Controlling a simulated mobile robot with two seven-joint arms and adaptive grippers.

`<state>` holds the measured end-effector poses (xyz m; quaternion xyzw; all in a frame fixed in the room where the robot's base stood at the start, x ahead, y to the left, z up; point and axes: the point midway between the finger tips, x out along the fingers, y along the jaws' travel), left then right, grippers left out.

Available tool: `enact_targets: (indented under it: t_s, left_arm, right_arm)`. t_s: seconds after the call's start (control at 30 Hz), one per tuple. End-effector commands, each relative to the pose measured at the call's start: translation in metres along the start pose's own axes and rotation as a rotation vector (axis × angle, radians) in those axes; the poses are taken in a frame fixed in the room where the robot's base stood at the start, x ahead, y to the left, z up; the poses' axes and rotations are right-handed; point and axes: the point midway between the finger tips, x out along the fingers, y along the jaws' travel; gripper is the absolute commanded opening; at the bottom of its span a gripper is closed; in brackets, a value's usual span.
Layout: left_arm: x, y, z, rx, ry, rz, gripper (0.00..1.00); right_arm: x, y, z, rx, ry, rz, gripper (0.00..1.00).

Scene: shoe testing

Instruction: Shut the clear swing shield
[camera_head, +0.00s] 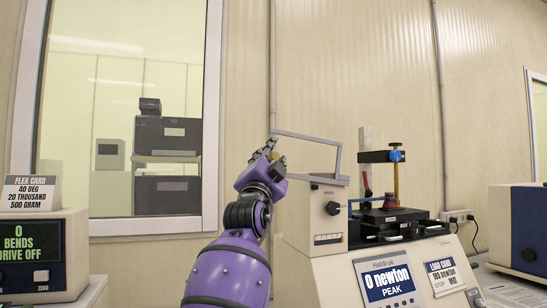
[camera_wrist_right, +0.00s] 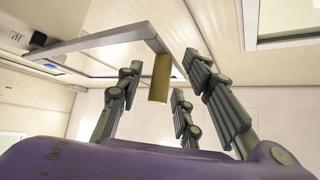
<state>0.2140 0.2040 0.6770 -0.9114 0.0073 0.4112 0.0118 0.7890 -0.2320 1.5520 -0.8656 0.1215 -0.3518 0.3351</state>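The clear swing shield (camera_head: 308,136) stands raised above the tester with the "0 newton" display, its thin grey frame tilted up. In the right wrist view the frame (camera_wrist_right: 100,39) crosses the upper left, and a tan cylindrical knob (camera_wrist_right: 160,78) hangs from its corner. My right gripper (camera_head: 270,150) is at the left end of the shield frame. In the wrist view its fingers (camera_wrist_right: 158,92) are spread on both sides of the knob, with gaps visible; contact with the knob is not seen. My left gripper is out of view.
The tester (camera_head: 330,215) has a white block with a dark dial and a black stage (camera_head: 395,222) with a blue-topped post. A bend tester (camera_head: 40,250) stands at far left, a blue machine (camera_head: 528,228) at far right. A window is behind.

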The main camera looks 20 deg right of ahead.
Motion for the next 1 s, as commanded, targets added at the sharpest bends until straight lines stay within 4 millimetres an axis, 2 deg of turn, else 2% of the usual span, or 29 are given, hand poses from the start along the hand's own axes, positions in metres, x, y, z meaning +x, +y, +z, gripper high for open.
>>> enact_targets:
  t_s: [0.07,0.33,0.77,1.0]
  left_arm:
    - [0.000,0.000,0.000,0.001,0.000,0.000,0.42]
    - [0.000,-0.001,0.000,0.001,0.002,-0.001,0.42]
    - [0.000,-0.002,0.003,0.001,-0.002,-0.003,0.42]
    - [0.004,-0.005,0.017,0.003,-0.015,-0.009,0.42]
  right_arm:
    - [0.000,0.000,0.000,0.000,0.000,0.000,0.34]
    - [0.000,0.001,0.000,0.000,0.000,0.001,0.00]
    - [0.002,0.000,-0.001,0.008,0.000,0.012,0.00]
    - [0.015,-0.009,-0.015,0.067,0.001,0.071,0.00]
